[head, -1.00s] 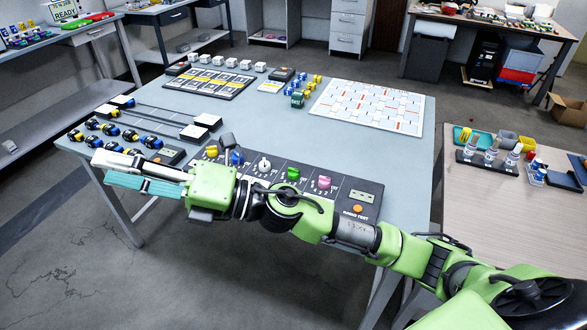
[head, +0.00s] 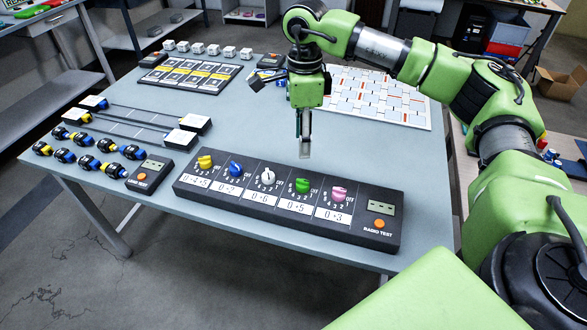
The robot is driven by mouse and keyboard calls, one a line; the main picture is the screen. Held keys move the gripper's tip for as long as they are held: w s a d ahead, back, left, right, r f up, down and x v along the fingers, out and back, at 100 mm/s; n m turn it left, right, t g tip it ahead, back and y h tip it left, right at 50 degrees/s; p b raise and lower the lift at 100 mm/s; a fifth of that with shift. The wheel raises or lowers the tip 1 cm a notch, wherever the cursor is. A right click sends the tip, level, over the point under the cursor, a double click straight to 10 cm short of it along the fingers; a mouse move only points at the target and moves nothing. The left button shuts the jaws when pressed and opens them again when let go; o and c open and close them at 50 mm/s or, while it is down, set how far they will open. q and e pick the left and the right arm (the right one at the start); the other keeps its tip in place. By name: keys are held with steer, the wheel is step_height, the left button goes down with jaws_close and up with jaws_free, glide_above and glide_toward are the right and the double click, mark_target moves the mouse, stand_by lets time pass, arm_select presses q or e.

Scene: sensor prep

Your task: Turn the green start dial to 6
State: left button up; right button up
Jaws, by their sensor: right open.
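The green dial (head: 302,186) is fourth from the left on a black control panel (head: 384,243) along the table's front edge. The white card below it seems to read 0 to 5. Its exact pointer direction is too small to tell. Yellow (head: 205,162), blue (head: 235,169), white (head: 267,176) and pink (head: 338,195) dials share the panel; the white dial's card seems to read 0 to 6. My right gripper (head: 304,153) points down, open and empty, above and just behind the green dial, apart from it. My left gripper is out of view.
An orange button (head: 379,223) and small display sit at the panel's right end. Blue, yellow and black cylinders (head: 87,161) lie at left beside two dark rails. A black card tray (head: 190,77) and white grid board (head: 385,103) are farther back. The table middle is clear.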

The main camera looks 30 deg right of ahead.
mark_target(303, 180)
steer(key=f, duration=0.2)
steer(key=s+f, duration=0.1)
steer(key=f, duration=0.2)
steer(key=shift+s+f+p, duration=0.2)
steer(key=shift+p, duration=0.2)
steer(key=f, duration=0.3)
steer(key=shift+w+f, duration=0.2)
steer(key=shift+f, duration=0.15)
step_height(303, 180, down, 3)
steer(key=shift+a+f+p, duration=0.1)
steer(key=shift+f+p, duration=0.05)
steer(key=shift+p, duration=0.3)
steer(key=shift+f, duration=0.4)
steer(key=shift+c, duration=0.4)
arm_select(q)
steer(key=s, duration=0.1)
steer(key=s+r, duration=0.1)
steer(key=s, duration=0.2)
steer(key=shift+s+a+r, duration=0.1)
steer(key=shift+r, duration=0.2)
arm_select(e)
steer(key=c, duration=1)
